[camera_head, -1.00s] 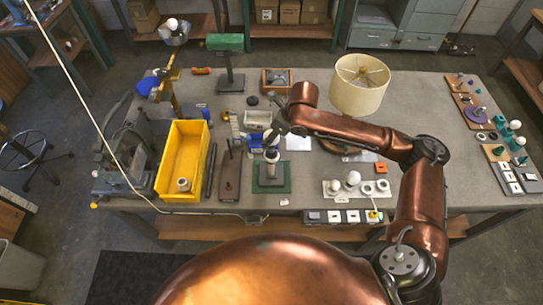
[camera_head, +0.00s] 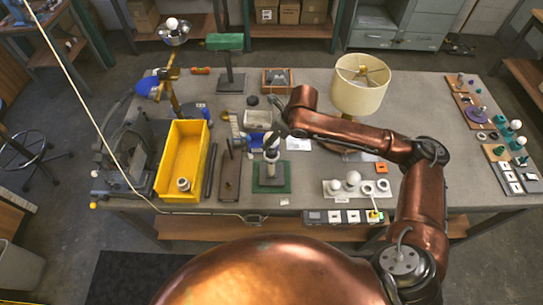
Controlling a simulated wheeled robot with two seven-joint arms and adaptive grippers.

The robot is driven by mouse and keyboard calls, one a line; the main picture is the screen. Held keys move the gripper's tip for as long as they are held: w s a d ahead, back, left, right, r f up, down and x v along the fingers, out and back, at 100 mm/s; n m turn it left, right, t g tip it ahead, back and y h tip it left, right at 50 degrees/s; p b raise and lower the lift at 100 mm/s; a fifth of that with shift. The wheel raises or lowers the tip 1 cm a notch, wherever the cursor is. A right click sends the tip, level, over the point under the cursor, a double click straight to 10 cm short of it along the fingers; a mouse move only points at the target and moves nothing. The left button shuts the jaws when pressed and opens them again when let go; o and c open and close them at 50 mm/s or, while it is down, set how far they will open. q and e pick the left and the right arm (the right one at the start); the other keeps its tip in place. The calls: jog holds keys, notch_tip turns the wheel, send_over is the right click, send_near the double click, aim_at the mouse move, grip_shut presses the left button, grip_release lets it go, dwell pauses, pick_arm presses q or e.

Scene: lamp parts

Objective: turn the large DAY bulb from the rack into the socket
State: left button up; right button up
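The white rack (camera_head: 345,190) stands at the table's front, right of centre. A large white bulb (camera_head: 353,178) and a smaller one (camera_head: 335,185) sit on its left part; two ring-shaped places on its right show no bulb. A stand on a green base (camera_head: 271,187) holds an upright post, which I take for the socket. A white, rounded shape (camera_head: 271,155) shows at its top, with blue beside it; I cannot tell what it is. My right gripper (camera_head: 275,132) hangs just above this stand. Its fingers are too small and dark to read. My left gripper is out of view.
A yellow bin (camera_head: 183,160) with a ring-shaped part inside stands left of the green stand. A dark clamp stand (camera_head: 230,175) is between them. A lampshade (camera_head: 360,85) stands behind my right arm. A row of switches (camera_head: 343,217) lines the front edge.

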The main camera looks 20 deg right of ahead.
jog(key=shift+f, duration=0.4)
jog(key=shift+f, duration=0.55)
dwell(1.5)
jog(key=o, duration=0.4)
jog(key=shift+c, duration=0.2)
jog(key=c, duration=0.4)
jog(key=shift+o, duration=0.2)
jog(key=shift+s+f+p, duration=0.2)
jog(key=shift+f+p, duration=0.15)
jog(key=shift+p, duration=0.2)
